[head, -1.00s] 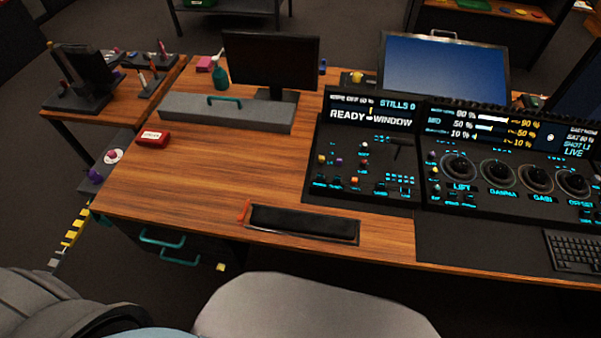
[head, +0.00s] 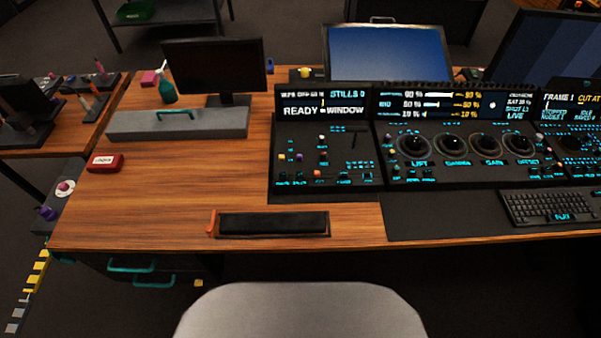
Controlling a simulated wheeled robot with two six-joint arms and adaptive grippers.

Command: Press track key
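The black control panel stands on the wooden desk (head: 190,195). Its left section (head: 325,194) carries small coloured knobs, small lit keys and a screen (head: 322,105) reading "READY" and "WINDOW". Its middle section (head: 455,180) has a row of round trackball units (head: 450,146) with cyan labels, some like "LIFT" and "GAIN". Further controls sit at the right edge, partly cut off. Most key labels are too small to read, so I cannot tell which key is the track key. Neither of my grippers is in view.
A keyboard (head: 545,207) lies at the front right. A black padded rest (head: 272,224) lies at the front edge. A grey chair back (head: 300,312) stands before the desk. Monitors (head: 388,52) stand behind. A red box (head: 105,163) and a grey case (head: 178,124) are at left.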

